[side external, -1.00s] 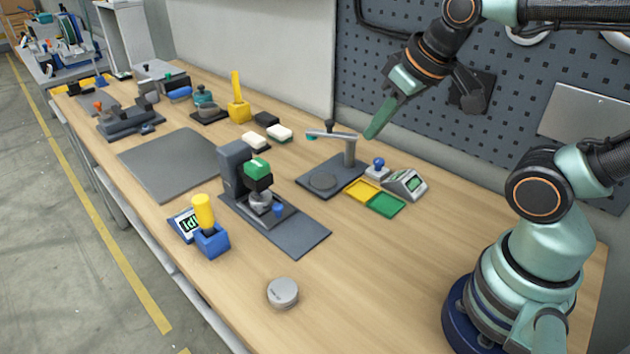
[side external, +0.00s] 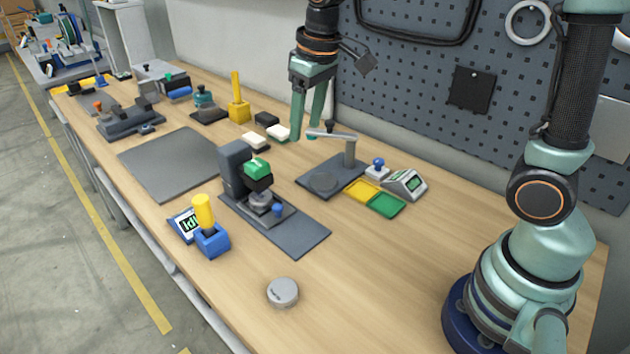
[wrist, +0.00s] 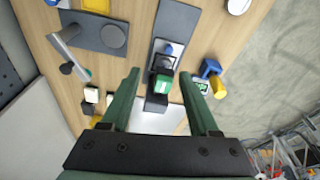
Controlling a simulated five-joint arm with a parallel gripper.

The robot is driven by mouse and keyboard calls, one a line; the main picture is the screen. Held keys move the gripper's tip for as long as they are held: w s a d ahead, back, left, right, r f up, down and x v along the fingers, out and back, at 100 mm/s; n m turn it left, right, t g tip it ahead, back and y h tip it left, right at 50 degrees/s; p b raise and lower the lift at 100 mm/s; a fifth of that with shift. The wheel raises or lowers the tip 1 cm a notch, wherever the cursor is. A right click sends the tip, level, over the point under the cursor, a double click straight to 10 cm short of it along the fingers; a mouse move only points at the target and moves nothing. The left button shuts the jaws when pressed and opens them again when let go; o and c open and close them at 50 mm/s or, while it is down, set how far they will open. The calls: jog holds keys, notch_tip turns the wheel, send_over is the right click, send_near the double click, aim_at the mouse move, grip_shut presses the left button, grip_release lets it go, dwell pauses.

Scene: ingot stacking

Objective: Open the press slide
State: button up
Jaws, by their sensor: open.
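The press (side external: 236,167) is a dark grey column with a green-topped head (side external: 256,168) on a long grey base plate. Its slide (side external: 282,219) lies on the plate beneath the head. It carries a small blue knob (side external: 278,209), and a silver round piece (side external: 260,200) sits behind the knob. My gripper (side external: 306,128) is open and empty, pointing down in the air well above the bench. In the wrist view the open fingers (wrist: 160,74) frame the press head (wrist: 162,86), with the blue knob (wrist: 169,49) just beyond.
A grey plate with a lever arm (side external: 345,150) stands right of the press, beside yellow and green trays (side external: 384,204). A blue holder with a yellow handle (side external: 211,240) and a display stand left of it. A silver puck (side external: 283,292) lies in front. The front right bench is bare.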

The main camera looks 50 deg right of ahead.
jog(key=n+g, duration=0.1)
jog(key=g, duration=0.1)
send_near(278, 206)
notch_tip(278, 206, down, 8)
jog(key=shift+w+a, duration=0.15)
dwell(0.4)
grip_shut()
jog(key=shift+r, duration=0.1)
dwell(1.2)
